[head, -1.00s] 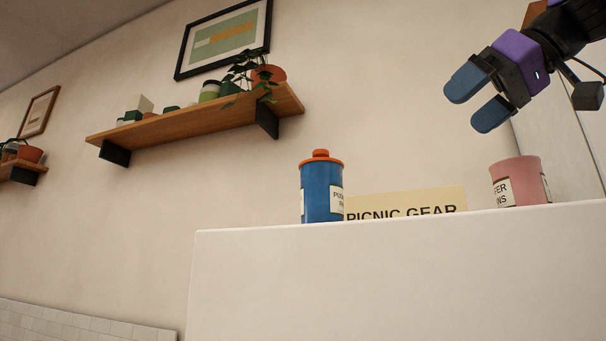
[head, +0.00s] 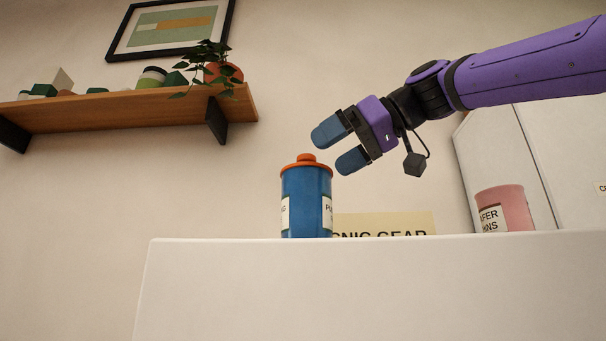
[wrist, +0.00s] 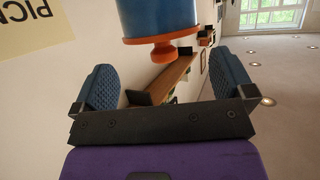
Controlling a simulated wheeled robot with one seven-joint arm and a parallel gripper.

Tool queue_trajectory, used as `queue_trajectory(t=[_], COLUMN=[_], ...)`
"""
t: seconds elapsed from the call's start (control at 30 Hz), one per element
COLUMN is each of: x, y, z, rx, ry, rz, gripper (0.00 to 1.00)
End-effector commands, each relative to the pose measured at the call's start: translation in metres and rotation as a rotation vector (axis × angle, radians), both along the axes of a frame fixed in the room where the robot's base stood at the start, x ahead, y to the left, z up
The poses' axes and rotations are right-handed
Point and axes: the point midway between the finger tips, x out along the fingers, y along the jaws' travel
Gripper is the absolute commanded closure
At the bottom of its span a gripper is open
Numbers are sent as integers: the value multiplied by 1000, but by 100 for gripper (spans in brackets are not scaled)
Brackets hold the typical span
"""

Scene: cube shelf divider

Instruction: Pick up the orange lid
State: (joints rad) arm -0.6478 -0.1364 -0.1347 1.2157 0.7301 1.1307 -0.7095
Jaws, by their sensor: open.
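The orange lid (head: 306,161) with its round knob sits on top of a blue canister (head: 306,203) on the white surface. My gripper (head: 338,145) is open and empty, just above and to the right of the lid in the head view. In the wrist view the lid (wrist: 161,42) shows with its knob pointing toward the gap between the fingers (wrist: 165,85). The canister (wrist: 158,15) is at the top of that view. The lid looks apart from both fingers.
A cream sign reading "PICNIC GEAR" (head: 386,224) stands behind the canister. A pink canister (head: 503,209) stands to the right, beside a white cabinet (head: 505,150). A wall shelf (head: 130,108) with a plant is at the upper left. The white surface (head: 340,290) has a front edge facing me.

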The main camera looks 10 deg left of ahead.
Motion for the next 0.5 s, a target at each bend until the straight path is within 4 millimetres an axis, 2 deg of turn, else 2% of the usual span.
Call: queue_trajectory(t=[0.27,0.5], x=[4,13], y=[14,43], z=[-5,-14], rx=[-1,-1], ry=[0,1], rz=[0,1], gripper=[0,0])
